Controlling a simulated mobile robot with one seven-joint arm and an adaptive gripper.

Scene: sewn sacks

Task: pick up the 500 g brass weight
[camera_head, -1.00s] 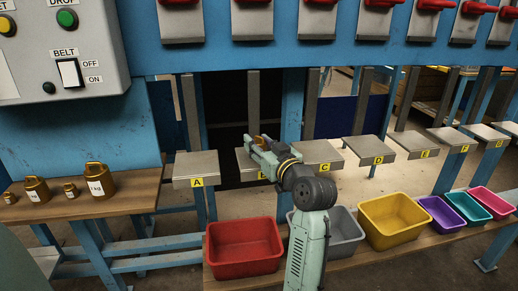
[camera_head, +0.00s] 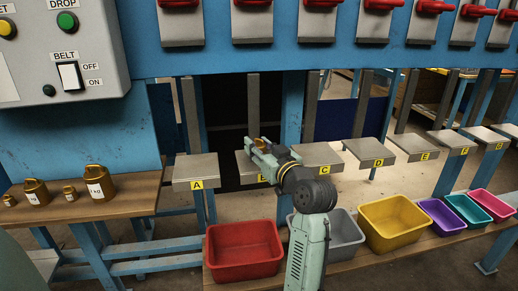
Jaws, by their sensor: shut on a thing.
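My gripper (camera_head: 259,148) is over the grey platform labelled B (camera_head: 244,168), in the middle of the view. It is shut on a small brass-coloured thing (camera_head: 262,141), of which only the top shows between the jaws. I cannot tell its mass marking, or whether it touches the platform. Several brass weights stand upright on the wooden table at the left. The largest brass weight (camera_head: 98,184) looks labelled in kg. A medium brass weight (camera_head: 36,193) has a label too small to read. Two small weights, one at the left edge (camera_head: 9,200) and one between the larger ones (camera_head: 70,193), are also there.
Grey platforms A (camera_head: 195,170), C (camera_head: 319,157) and others run rightward in a row. Below are a red bin (camera_head: 243,273), a grey bin (camera_head: 345,238), a yellow bin (camera_head: 393,243) and smaller coloured bins. A control box (camera_head: 105,40) and red-handled levers are above.

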